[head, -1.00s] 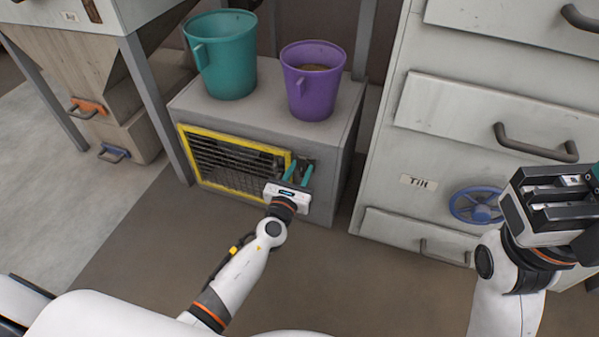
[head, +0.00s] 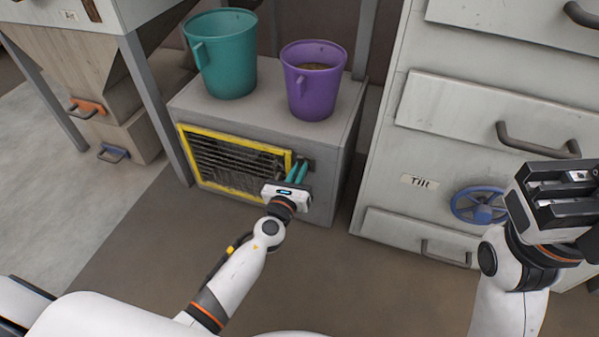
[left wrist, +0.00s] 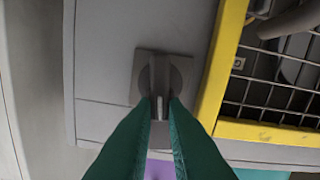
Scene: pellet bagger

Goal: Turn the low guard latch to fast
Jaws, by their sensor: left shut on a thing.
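The low guard latch (left wrist: 159,70) is a grey knob with a raised bar on a square plate, beside the yellow-framed mesh guard (left wrist: 226,60). In the left wrist view its bar runs up and down the picture. The green fingers of my left gripper (left wrist: 159,103) are shut on the bar from both sides. In the head view my left gripper (head: 300,167) reaches the box front just right of the guard (head: 235,195) and hides most of the latch (head: 310,163). My right gripper (head: 560,200) is at the right edge, away from the latch; its fingertips do not show clearly.
A teal bucket (head: 222,60) and a purple bucket (head: 312,85) stand on the grey box (head: 335,150). To the right is a pale cabinet (head: 390,170) with handles and a blue handwheel (head: 478,205). The floor (head: 330,270) in front is clear.

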